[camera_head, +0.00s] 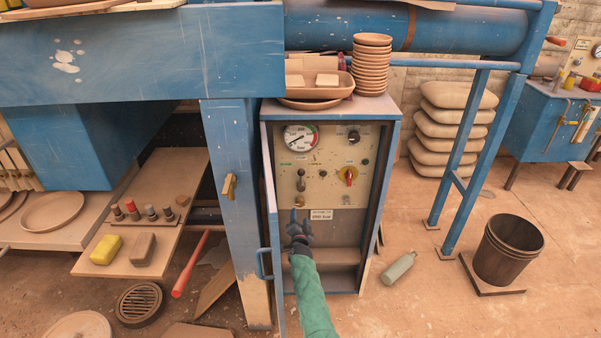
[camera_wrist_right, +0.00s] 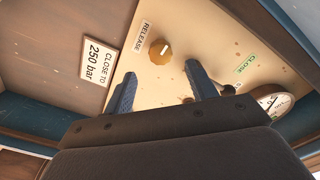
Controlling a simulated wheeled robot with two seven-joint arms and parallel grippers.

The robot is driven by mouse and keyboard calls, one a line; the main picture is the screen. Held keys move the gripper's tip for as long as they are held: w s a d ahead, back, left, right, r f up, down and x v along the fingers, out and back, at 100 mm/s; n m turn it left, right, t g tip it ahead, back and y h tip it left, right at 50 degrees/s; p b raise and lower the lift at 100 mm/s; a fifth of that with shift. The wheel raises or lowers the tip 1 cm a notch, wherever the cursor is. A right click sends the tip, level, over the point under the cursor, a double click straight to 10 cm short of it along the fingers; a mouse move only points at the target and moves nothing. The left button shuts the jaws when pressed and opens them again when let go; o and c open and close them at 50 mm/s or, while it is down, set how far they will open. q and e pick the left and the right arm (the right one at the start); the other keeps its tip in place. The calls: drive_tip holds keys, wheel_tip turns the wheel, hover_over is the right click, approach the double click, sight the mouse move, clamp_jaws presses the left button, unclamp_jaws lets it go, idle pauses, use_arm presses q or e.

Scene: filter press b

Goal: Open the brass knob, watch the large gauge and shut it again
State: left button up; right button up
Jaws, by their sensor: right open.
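The brass knob (camera_head: 300,200) sits low on the left of the beige control panel (camera_head: 325,160) inside the open blue cabinet. In the right wrist view the brass knob (camera_wrist_right: 160,51) has a pale mark across its face and a RELEASE label beside it. My right gripper (camera_head: 299,214) is open and empty just below the knob. In the wrist view its two blue fingers (camera_wrist_right: 161,71) point at the panel, with the knob beyond and between their tips. The large gauge (camera_head: 301,138) is at the panel's upper left, partly visible in the wrist view (camera_wrist_right: 272,103). My left gripper is out of view.
A lever (camera_head: 300,180) stands above the knob, and a red and yellow switch (camera_head: 348,174) is to its right. A sign (camera_head: 321,214) reads "CLOSE TO 250 bar". The open cabinet door with its blue handle (camera_head: 263,265) borders my arm's left. Stacked dishes (camera_head: 371,65) stand on top.

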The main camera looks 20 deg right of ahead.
sight(300, 204)
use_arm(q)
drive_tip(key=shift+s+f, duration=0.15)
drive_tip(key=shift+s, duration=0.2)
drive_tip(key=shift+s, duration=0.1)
use_arm(e)
drive_tip(key=shift+f, duration=0.1)
